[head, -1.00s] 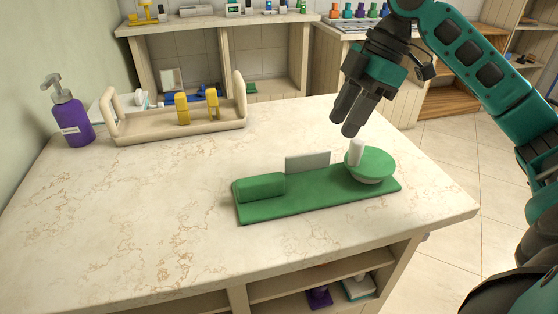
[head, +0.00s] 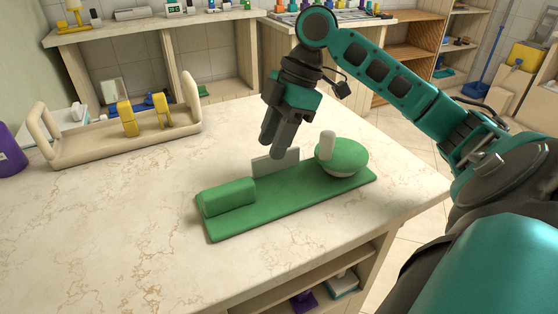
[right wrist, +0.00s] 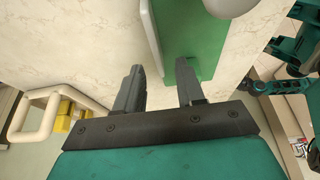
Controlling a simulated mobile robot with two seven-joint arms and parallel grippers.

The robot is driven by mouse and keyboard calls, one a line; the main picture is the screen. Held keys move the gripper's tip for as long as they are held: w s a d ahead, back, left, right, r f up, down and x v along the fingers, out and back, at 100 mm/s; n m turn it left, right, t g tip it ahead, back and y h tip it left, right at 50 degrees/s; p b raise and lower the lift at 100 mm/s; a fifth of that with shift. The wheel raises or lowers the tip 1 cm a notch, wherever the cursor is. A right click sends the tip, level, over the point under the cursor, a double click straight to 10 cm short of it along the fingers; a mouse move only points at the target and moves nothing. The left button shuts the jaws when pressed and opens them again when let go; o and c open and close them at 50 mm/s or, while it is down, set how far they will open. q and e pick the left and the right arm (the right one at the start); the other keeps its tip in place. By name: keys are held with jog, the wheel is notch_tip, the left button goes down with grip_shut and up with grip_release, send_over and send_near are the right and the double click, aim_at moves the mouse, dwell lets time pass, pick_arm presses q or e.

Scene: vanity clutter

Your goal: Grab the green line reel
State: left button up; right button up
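The green line reel, which I take to be the round green-topped piece with a white upright peg (head: 343,157), sits at the right end of a flat green base (head: 290,206). A green block (head: 228,196) lies at the base's left end, and a thin white upright plate (head: 275,162) stands along its back edge. My right gripper (head: 274,148) points down just above and behind the plate, left of the reel. In the right wrist view its fingers (right wrist: 160,72) are apart and hold nothing. That view also shows part of the green base (right wrist: 192,35). My left gripper is out of view.
A beige handled tray (head: 110,150) with yellow pieces (head: 128,118) stands at the back left. A purple bottle (head: 10,155) is cut off at the left edge. The marble counter (head: 110,235) is clear in front and left of the green base.

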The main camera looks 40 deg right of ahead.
aim_at(290, 178)
jog(key=b+x, duration=0.1)
jog(key=x, duration=0.1)
jog(key=b+x, duration=0.1)
jog(key=x, duration=0.1)
jog(key=shift+d+f, duration=0.1)
jog(key=shift+f, duration=0.35)
grip_shut()
jog(key=shift+r, duration=0.1)
